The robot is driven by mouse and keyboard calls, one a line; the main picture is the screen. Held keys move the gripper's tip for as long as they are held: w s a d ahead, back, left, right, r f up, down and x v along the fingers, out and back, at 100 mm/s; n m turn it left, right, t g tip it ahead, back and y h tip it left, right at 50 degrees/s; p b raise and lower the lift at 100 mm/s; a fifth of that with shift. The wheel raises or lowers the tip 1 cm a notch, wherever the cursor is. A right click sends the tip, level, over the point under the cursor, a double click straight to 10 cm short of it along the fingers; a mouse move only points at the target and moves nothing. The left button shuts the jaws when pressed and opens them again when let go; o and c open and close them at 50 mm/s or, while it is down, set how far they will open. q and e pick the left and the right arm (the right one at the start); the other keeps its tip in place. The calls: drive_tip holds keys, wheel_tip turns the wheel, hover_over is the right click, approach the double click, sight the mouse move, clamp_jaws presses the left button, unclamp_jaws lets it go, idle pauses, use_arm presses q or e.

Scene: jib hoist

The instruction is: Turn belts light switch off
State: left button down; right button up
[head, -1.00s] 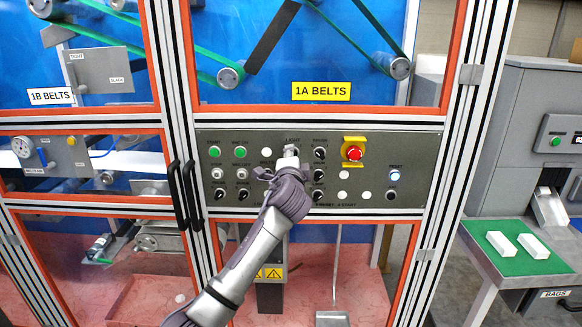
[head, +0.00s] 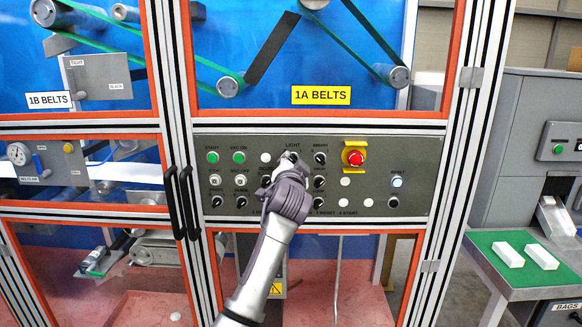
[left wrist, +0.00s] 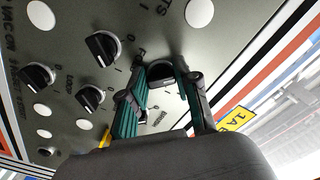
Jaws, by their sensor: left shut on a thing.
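The grey control panel (head: 420,165) sits below the yellow 1A BELTS sign (head: 321,95). Its LIGHT switch (head: 291,156) is a small black rotary knob in the upper row. My left gripper (head: 288,164) reaches up to it from below and partly covers it. In the left wrist view my left gripper (left wrist: 167,72) has its two fingers on either side of the black knob (left wrist: 162,87), shut on it. The fingers hide much of the knob, so I cannot tell which mark it points to. My right gripper is in neither view.
More black knobs (left wrist: 102,47) and white buttons sit close beside the gripped knob. A red emergency stop (head: 354,158) on a yellow plate is to the right. Black door handles (head: 187,198) stand at the left. A green-topped table (head: 490,250) holds white blocks at the right.

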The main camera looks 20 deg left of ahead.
use_arm(q)
drive_tip(key=shift+f, duration=0.1)
idle(0.3)
drive_tip(key=c, duration=0.8)
unclamp_jaws()
drive_tip(key=shift+c, duration=0.2)
drive_tip(key=v, duration=1.2)
